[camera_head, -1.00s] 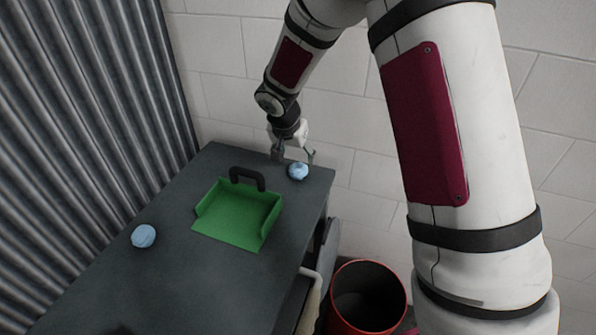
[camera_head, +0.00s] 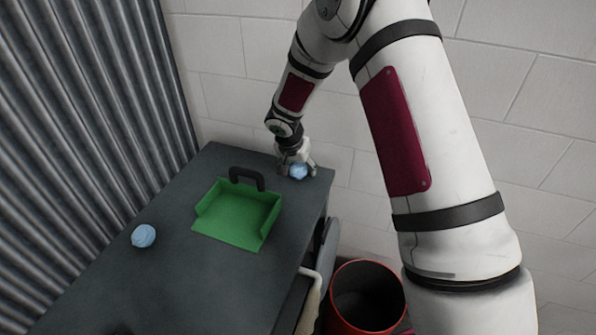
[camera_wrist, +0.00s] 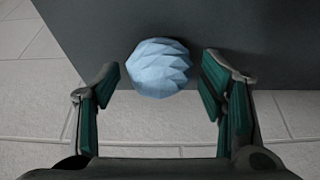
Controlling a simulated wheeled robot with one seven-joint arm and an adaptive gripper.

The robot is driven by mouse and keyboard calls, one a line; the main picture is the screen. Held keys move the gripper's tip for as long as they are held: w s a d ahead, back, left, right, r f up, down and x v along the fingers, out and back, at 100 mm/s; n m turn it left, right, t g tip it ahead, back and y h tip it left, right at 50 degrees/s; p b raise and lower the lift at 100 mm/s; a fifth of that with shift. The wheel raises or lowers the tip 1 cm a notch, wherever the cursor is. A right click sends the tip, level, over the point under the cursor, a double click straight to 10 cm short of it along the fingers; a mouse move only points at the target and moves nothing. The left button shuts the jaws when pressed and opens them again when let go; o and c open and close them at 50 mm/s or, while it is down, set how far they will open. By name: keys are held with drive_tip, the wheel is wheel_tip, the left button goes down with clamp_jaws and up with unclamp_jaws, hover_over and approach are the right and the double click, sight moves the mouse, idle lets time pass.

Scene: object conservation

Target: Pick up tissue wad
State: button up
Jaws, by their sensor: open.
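A light blue crumpled tissue wad (camera_head: 299,171) lies near the far right corner of the dark table. It also shows in the wrist view (camera_wrist: 159,68), between the tips of my two fingers. My gripper (camera_head: 297,172) is lowered over this wad, and in the wrist view my gripper (camera_wrist: 160,76) is open, with a gap showing on both sides of the wad. A second light blue wad (camera_head: 143,236) lies on the table's left side, away from my gripper.
A green dustpan (camera_head: 236,216) with a black handle lies on the dark table (camera_head: 175,285) between the two wads. A red bin (camera_head: 367,298) stands on the floor right of the table. A brick wall is behind, and corrugated metal is at the left.

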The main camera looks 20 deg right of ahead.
drive_tip(key=c, duration=0.8)
drive_tip(key=shift+r, duration=0.1)
drive_tip(key=shift+c, duration=0.2)
